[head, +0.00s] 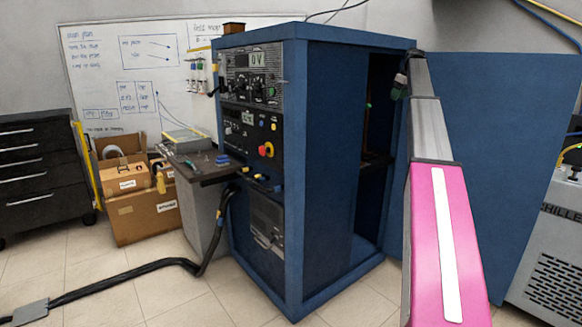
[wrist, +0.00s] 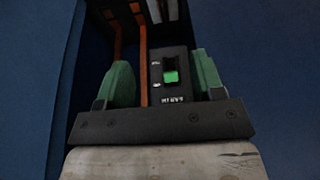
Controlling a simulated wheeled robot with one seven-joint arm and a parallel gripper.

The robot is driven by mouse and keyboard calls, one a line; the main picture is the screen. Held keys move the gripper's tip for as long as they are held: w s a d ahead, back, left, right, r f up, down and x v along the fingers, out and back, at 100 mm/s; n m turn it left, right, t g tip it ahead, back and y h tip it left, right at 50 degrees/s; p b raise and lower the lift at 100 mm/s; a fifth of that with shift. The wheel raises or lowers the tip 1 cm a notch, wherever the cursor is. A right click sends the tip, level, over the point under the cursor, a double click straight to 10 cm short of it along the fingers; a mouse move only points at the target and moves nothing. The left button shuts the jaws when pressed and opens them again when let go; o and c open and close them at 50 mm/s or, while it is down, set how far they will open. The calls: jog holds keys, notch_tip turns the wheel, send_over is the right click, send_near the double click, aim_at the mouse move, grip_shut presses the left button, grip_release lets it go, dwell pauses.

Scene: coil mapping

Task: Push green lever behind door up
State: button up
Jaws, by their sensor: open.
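The green lever (wrist: 171,77) shows in the wrist view on a dark breaker box (wrist: 170,94) inside the blue cabinet, below a black slot. My gripper (wrist: 163,84) is open, with its two green finger pads on either side of the lever in the picture. Nothing is between the pads; I cannot tell whether they touch the box. In the head view my gripper (head: 401,85) is at the cabinet's open side, by the edge of the blue door (head: 480,150), which stands open. A small green spot (head: 368,106) inside the cabinet may be the lever.
The blue cabinet (head: 325,150) has a front panel with dials and a red knob (head: 266,150). Orange bars (wrist: 142,60) run inside it, left of the breaker box. A grey chiller unit (head: 550,250) stands at the right. Floor in front is clear except for a black cable (head: 130,280).

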jog(key=s+a+f+m, duration=0.1)
jog(key=s+a+f, duration=0.5)
jog(key=f, duration=0.7)
jog(key=s+a+f+m+g, duration=0.15)
jog(key=s+a+f, duration=0.45)
jog(key=f, duration=0.6)
jog(key=s+a+f+m, duration=0.1)
jog(key=s+a+f, duration=0.45)
jog(key=f, duration=0.75)
jog(key=s+a+f+m, duration=0.1)
jog(key=s+a+f, duration=0.3)
jog(key=s+f, duration=0.3)
jog(key=s+a+f+m+g+h, duration=0.1)
jog(key=s+a+f, duration=0.3)
jog(key=s+f, duration=0.4)
jog(key=s+a+f+m+h, duration=0.1)
jog(key=s+a+f, duration=0.3)
jog(key=s, duration=1.5)
notch_tip(320, 180, down, 4)
jog(key=shift+a+r+m, duration=0.1)
jog(key=shift+a+m, duration=0.25)
jog(key=shift+m, duration=0.2)
